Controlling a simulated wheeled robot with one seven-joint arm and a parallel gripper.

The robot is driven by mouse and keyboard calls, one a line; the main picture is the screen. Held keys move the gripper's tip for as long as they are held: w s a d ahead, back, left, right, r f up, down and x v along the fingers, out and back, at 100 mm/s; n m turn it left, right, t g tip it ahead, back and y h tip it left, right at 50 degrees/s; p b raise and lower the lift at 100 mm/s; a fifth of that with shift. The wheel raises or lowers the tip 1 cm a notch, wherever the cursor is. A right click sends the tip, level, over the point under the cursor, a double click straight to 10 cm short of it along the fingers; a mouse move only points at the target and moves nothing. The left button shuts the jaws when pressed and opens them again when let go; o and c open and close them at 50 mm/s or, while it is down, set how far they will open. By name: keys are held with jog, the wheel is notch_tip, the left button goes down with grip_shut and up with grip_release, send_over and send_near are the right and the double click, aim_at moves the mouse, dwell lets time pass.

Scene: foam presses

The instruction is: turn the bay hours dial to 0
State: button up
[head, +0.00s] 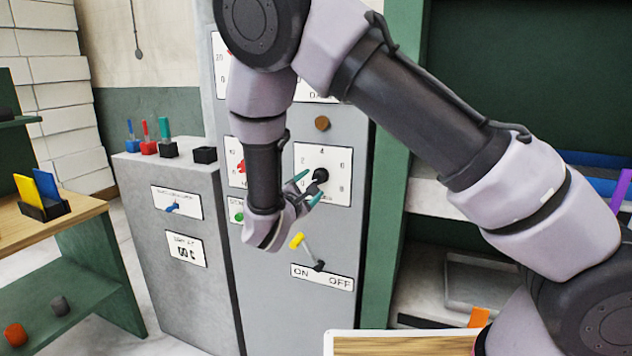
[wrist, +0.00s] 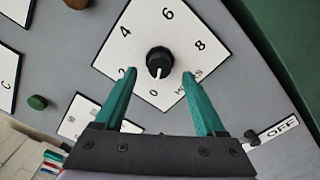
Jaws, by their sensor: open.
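The bay hours dial is a black round knob (wrist: 160,62) on a white square plate marked 0, 2, 4, 6, 8; it also shows in the head view (head: 321,175). Its pale pointer line is aimed at the 0 mark in the wrist view. The label "HOURS" is partly covered by a finger. My gripper (wrist: 159,74) has two green fingers, spread apart with nothing between them. The fingertips lie to either side of the knob's lower part and do not appear to touch it. In the head view my gripper (head: 309,187) is right in front of the dial plate.
Below the dial is an ON/OFF lever with a yellow tip (head: 297,241). A brown round button (head: 322,123) sits above the plate. A red knob (head: 240,166) and a green button (head: 237,216) are partly behind my arm. A lower grey cabinet (head: 170,250) stands left.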

jog(key=v, duration=0.6)
jog(key=shift+d, duration=0.1)
jog(key=s+d+r+m+g+h, duration=0.1)
jog(key=d+r+m+g+h, duration=0.15)
jog(key=d+m+g, duration=0.6)
jog(key=d+r+m+g+h, duration=0.1)
jog(key=d+r+m+g, duration=0.25)
jog(key=d, duration=0.95)
jog(key=s+d+r+m+g+y, duration=0.3)
jog(key=s+d+r+m+y, duration=0.2)
jog(key=s+d, duration=0.3)
jog(key=s+r+m+t+y, duration=0.5)
jog(key=s+r+m+y, duration=0.1)
jog(key=r, duration=0.5)
jog(key=shift+s+d+r+m+y, duration=0.35)
jog(key=shift+s+d+m, duration=0.15)
jog(key=shift+s+m, duration=0.5)
